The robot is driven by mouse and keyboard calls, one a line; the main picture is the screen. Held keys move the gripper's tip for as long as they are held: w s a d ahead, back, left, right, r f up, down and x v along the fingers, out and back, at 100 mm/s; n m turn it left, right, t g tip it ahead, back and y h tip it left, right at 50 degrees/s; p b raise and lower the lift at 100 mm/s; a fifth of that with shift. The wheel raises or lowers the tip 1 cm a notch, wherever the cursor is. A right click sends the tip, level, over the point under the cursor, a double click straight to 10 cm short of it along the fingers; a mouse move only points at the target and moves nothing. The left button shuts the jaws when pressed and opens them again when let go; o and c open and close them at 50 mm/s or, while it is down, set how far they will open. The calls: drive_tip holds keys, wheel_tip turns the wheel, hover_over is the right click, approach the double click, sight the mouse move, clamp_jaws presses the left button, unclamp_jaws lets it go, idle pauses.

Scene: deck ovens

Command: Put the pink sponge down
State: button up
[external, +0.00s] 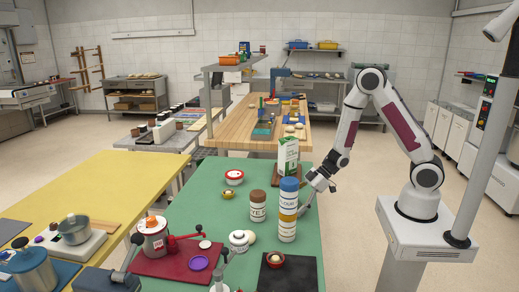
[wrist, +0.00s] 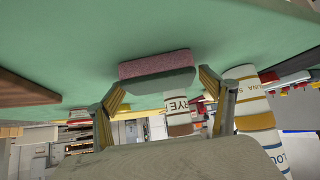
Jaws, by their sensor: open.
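The pink sponge (wrist: 158,64) has a pink layer and a dark green layer. In the wrist view it appears to lie on the green tabletop (wrist: 75,35), with a dark shadow along its edge. My gripper (wrist: 162,84) is open, with one finger toward each end of the sponge and visible gaps between. In the external view my gripper (external: 313,187) is low over the right edge of the green table (external: 215,208), partly behind the tall canisters. The sponge is hidden there.
A green-and-white carton (external: 288,156) stands behind. Open green surface is left of the jars.

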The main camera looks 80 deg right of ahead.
drive_tip(key=shift+r, duration=0.1)
drive_tip(key=shift+s+d+r, duration=0.1)
drive_tip(key=shift+s+r, duration=0.1)
drive_tip(key=shift+r, duration=0.1)
drive_tip(key=v, duration=1.1)
drive_tip(key=shift+s, duration=0.2)
drive_tip(key=shift+r, duration=0.1)
idle(0.6)
